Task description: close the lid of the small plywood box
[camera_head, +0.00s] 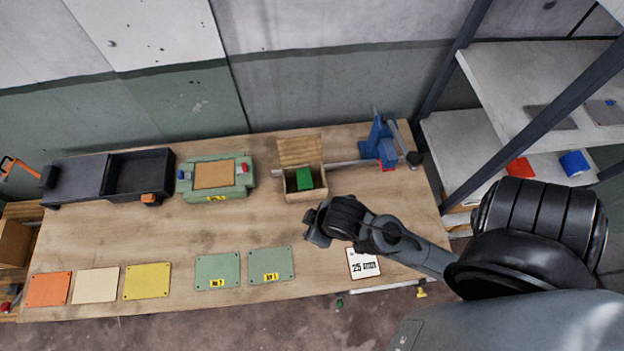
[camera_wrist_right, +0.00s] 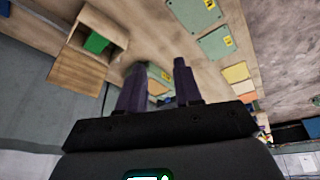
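The small plywood box (camera_head: 290,195) stands at the back of the workbench, right of its middle. Its lid (camera_head: 300,151) is open, raised at the back edge. A green block (camera_head: 305,178) lies inside. In the right wrist view the box (camera_wrist_right: 115,29), its open lid (camera_wrist_right: 78,74) and the green block (camera_wrist_right: 97,43) show at the upper left. My right gripper (camera_head: 314,226) is in front of the box, apart from it. In the wrist view its two fingers (camera_wrist_right: 159,82) are spread with nothing between them. My left gripper is not in view.
A blue clamp-like tool (camera_head: 380,140) and a grey bar stand right of the box. A green fixture (camera_head: 216,196) and a black bin (camera_head: 140,174) are to its left. Coloured plates (camera_head: 147,281) and a label card (camera_head: 362,263) lie along the front. The bench middle is clear.

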